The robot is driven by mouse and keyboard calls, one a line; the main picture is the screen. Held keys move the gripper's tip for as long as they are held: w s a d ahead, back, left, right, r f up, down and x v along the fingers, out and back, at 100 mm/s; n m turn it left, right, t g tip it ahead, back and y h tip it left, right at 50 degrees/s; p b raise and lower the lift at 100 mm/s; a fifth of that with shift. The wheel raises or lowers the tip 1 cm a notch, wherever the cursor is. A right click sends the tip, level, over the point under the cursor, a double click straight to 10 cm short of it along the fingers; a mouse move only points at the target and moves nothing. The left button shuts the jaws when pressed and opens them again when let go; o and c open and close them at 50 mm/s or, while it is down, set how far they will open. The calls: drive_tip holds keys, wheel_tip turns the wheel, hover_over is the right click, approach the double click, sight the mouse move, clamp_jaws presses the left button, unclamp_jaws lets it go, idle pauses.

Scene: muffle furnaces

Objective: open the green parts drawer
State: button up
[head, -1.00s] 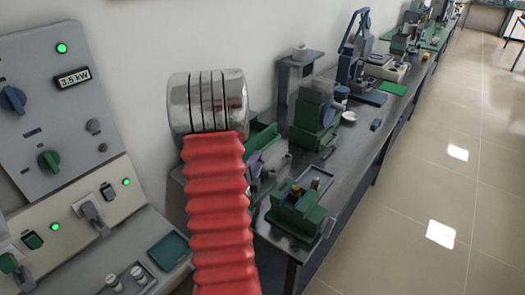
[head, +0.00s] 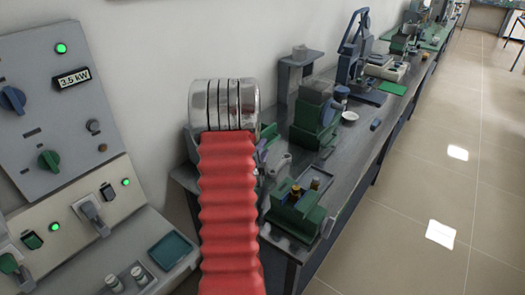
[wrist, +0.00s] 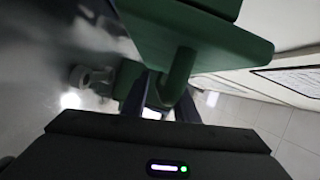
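In the wrist view a green body with a flat slab-like part (wrist: 205,32) fills the top; I cannot tell for sure that it is the parts drawer. A green post (wrist: 180,72) runs down from it towards my gripper (wrist: 161,108). The two dark fingers stand apart, with the post's lower end at or between them. Whether they press on it is not clear. In the head view my red bellows arm with its chrome rings hides my gripper and what is in front of it. A small green piece (head: 268,131) shows just right of the rings.
A grey workbench (head: 345,150) runs away to the right, with green machines (head: 315,125) and a green fixture (head: 297,213) near its front edge. A control panel (head: 75,110) and a teal tray (head: 171,250) are at left. The tiled floor (head: 430,190) is clear.

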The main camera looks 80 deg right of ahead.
clamp_jaws()
idle(0.3)
